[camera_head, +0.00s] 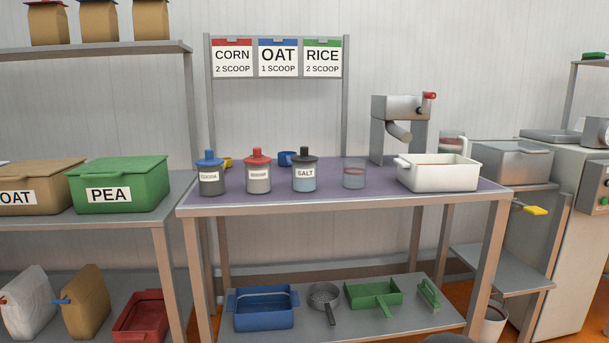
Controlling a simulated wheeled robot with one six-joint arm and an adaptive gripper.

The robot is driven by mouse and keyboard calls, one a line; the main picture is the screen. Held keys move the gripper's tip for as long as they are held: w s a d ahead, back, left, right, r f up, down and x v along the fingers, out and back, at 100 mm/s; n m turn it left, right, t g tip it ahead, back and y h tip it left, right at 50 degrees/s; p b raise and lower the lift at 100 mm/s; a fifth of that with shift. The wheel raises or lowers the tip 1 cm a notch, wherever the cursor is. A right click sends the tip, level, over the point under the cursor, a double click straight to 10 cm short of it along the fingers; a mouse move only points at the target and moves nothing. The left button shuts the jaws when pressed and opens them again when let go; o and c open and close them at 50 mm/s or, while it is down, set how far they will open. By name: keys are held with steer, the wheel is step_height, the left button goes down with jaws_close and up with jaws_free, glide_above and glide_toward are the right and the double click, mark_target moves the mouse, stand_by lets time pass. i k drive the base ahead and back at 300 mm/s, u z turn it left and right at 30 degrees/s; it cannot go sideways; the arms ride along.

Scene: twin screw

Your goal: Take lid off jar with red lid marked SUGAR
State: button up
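The jar with the red lid (258,180) stands upright on the purple-topped table, in the middle of a row of three lidded jars. Its red lid (258,157) has a knob on top and sits on the jar. Its white label is too small to read surely. A jar with a blue lid (211,180) stands to its left, its label also hard to read. A jar with a black lid (304,177), marked SALT, stands to its right. My gripper is not in view.
A lidless glass jar (354,175) and a white tub (438,174) stand further right on the table (340,199). A yellow cup (227,162) and a blue cup (287,158) stand behind the jars. The table's front strip is clear.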

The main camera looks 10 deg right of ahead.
mark_target(257, 158)
steer(key=u, duration=1.5)
steer(key=i, duration=1.7)
steer(key=z, duration=2.1)
